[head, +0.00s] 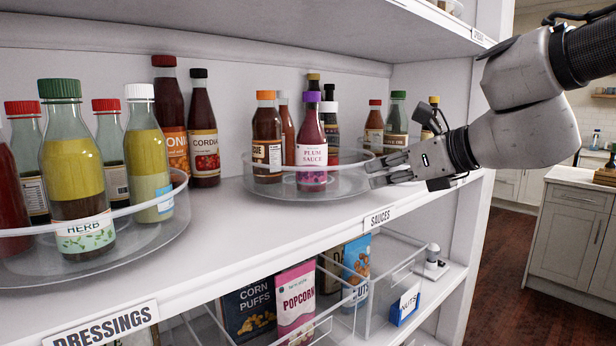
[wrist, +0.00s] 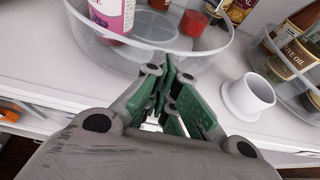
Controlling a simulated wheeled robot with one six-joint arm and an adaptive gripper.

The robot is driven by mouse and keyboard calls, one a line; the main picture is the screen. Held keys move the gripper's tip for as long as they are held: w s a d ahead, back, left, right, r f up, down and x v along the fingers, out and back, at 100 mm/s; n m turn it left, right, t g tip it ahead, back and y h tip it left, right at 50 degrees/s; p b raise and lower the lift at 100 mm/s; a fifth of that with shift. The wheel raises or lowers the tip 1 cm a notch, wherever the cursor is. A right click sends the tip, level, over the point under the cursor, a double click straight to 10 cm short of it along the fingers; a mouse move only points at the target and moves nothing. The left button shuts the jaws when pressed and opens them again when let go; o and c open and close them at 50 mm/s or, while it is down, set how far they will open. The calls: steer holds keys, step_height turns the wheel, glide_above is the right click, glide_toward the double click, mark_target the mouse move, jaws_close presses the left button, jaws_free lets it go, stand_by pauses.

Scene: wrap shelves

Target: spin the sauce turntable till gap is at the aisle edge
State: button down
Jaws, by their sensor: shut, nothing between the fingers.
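The sauce turntable (head: 335,186) is a clear round tray with a low rim on the middle shelf, above the SAUCES label (head: 379,218). A plum sauce bottle (head: 311,150) with a purple cap stands at its front. An orange-capped brown bottle (head: 267,140) stands left of it, with other bottles behind. The turntable's right front part looks bare. My gripper (head: 372,172) is shut and empty at the turntable's right side. In the wrist view its fingertips (wrist: 170,78) are close by the clear rim (wrist: 205,55); I cannot tell whether they touch.
Another bottle turntable (head: 70,250) stands left, above the DRESSINGS label (head: 101,331). Bottles on a further tray (head: 397,122) stand behind my gripper. A white cylinder (wrist: 248,97) stands right of the fingers in the wrist view.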

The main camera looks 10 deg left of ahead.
steer(key=shift+s+a, duration=0.2)
steer(key=shift+s, duration=0.35)
steer(key=s+d, duration=0.2)
steer(key=shift+s, duration=0.4)
steer(key=v, duration=1.2)
stand_by(0.4)
